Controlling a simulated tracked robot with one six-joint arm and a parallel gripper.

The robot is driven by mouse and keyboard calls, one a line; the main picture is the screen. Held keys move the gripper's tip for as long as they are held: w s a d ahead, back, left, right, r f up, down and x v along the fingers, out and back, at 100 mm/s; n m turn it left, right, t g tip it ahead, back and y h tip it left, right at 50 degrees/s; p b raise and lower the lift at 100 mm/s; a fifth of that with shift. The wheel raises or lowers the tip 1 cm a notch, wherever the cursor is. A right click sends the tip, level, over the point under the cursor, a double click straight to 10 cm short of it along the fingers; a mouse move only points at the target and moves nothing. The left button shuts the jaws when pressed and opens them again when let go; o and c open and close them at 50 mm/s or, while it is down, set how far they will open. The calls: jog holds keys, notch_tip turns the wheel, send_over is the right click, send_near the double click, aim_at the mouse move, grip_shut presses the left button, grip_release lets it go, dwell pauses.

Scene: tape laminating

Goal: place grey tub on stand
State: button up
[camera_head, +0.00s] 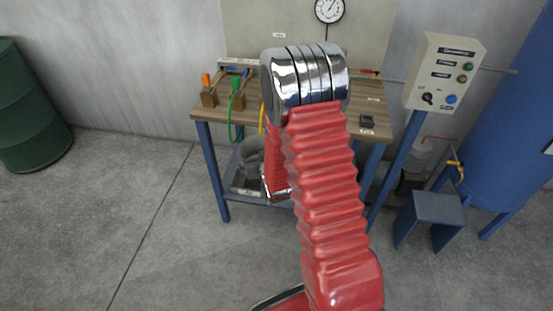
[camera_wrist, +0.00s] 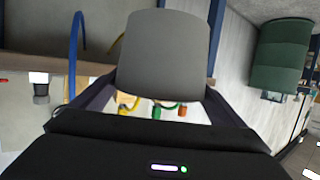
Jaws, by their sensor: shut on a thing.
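The grey tub (camera_wrist: 165,50) fills the upper middle of the wrist view, between the two dark fingers of my gripper (camera_wrist: 155,85). My gripper is shut on it. In the head view, a grey rounded shape that looks like the tub (camera_head: 250,152) shows under the workbench, beside my red arm. My arm hides most of the gripper there. A small blue-grey stand (camera_head: 438,208) with a flat top and splayed legs is on the floor to the right, with nothing on top.
The wooden workbench (camera_head: 208,117) has blue legs and a lower shelf. A control box (camera_head: 445,72) on a blue post stands between bench and stand. A large blue tank (camera_head: 515,130) is at far right. A green drum (camera_head: 30,110) is at far left. The floor at left is clear.

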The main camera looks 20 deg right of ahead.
jog(key=a+r+n+y, duration=0.1)
jog(key=a+r, duration=0.6)
jog(key=a, duration=0.1)
jog(key=shift+w+a+y, duration=0.2)
jog(key=shift+w+y, duration=0.15)
jog(key=shift+y, duration=0.05)
